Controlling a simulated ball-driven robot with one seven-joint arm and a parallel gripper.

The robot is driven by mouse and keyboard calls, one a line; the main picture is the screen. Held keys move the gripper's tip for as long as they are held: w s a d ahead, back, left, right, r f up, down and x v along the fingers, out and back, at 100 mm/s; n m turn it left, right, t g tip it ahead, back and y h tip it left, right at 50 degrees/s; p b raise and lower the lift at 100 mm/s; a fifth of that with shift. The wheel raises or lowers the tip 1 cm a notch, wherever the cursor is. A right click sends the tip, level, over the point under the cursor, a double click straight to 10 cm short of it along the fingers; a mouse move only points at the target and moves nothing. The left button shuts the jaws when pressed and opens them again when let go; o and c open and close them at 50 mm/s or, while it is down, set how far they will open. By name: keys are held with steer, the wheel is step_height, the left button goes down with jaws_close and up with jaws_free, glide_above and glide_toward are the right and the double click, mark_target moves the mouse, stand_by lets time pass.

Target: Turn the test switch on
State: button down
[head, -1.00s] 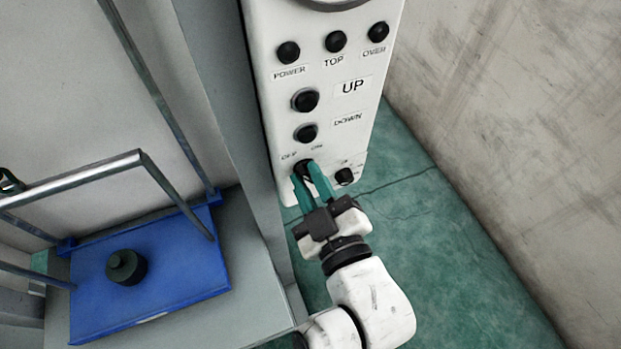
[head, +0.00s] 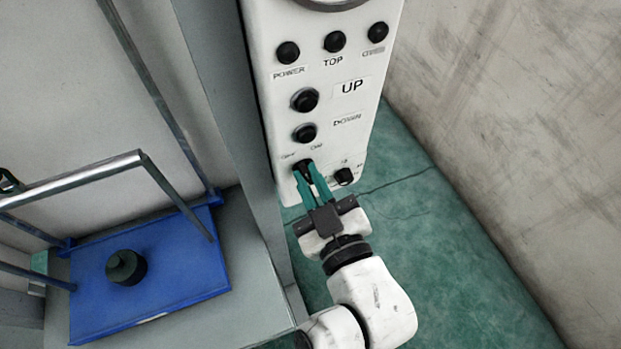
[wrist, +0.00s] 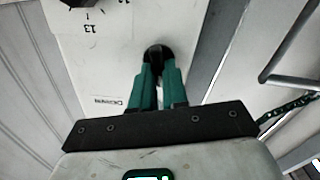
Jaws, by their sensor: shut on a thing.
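The test switch (head: 303,165) is a black knob low on the white control panel (head: 281,195), under small OFF and ON lettering. My gripper (head: 307,176) has its green fingers shut on this knob from below. In the wrist view, the fingers of my gripper (wrist: 159,75) meet at a dark round knob (wrist: 157,55), and they cover much of it. The way the knob points cannot be made out.
Lamps labelled POWER (head: 288,53), TOP (head: 335,42) and OVER sit above the UP button (head: 305,100) and the DOWN button (head: 304,133). A smaller knob (head: 344,177) is close right of my fingers. A blue platform (head: 180,270) carries a dark weight (head: 126,267) at left.

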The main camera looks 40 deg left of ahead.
steer(key=shift+w+d+m+p, duration=0.15)
steer(key=shift+m+p, duration=0.35)
steer(key=shift+m, duration=1.85)
steer(key=shift+w+m+p, duration=0.15)
steer(key=shift+m+p, duration=0.3)
steer(key=shift+m, duration=1.9)
steer(key=c, duration=1.1)
jaws_free()
steer(key=shift+c, duration=0.2)
steer(key=b+v, duration=0.3)
steer(key=v, duration=0.7)
steer(key=shift+s+d, duration=0.15)
steer(key=shift+d, duration=0.25)
